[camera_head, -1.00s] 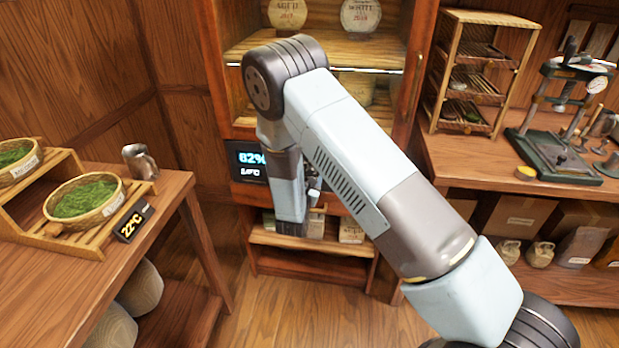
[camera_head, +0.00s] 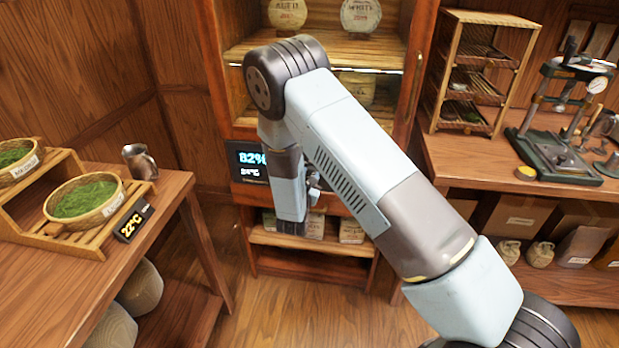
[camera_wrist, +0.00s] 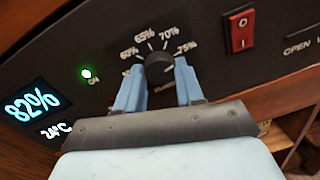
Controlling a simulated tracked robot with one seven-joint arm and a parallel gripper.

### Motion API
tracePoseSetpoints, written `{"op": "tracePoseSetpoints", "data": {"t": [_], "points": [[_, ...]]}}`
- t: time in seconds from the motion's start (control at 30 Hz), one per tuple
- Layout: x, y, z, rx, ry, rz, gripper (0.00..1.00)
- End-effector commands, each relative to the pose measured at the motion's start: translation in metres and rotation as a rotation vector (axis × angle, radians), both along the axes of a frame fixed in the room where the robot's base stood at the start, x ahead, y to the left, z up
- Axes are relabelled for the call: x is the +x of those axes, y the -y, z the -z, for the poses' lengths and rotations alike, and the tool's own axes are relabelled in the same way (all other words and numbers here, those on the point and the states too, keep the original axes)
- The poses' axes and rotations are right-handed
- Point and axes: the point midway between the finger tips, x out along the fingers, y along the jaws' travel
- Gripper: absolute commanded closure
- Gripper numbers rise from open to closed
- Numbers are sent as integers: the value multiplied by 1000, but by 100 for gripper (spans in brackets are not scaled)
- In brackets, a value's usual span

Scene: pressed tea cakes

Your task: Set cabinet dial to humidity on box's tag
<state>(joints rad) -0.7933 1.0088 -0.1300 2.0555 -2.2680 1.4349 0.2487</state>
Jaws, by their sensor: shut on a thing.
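The cabinet dial (camera_wrist: 158,62) is a dark round knob on the black panel in the wrist view. Marks reading 60%, 65%, 70% and 75% fan around it. My gripper (camera_wrist: 158,70) has its two blue fingers on either side of the dial and is shut on it. I cannot tell the dial's exact setting. The lit display (camera_wrist: 33,110) left of it reads 82% and 24°C; it also shows in the head view (camera_head: 251,163). In the head view my arm hides the dial. I cannot make out a humidity tag on any box.
A green lamp (camera_wrist: 87,73) and a red switch (camera_wrist: 241,31) flank the dial. The wooden cabinet (camera_head: 330,53) holds labelled tea cakes. Cardboard boxes (camera_head: 520,214) stand under the right table.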

Motion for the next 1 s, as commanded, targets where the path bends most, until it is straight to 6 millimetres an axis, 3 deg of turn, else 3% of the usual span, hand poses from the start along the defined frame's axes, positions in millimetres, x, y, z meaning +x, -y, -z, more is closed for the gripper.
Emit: {"op": "tracePoseSetpoints", "data": {"t": [0.37,1.0], "points": [[0,0,0,-99,-7,-1,93],[-1,-1,2,-565,-44,-2,93]]}}
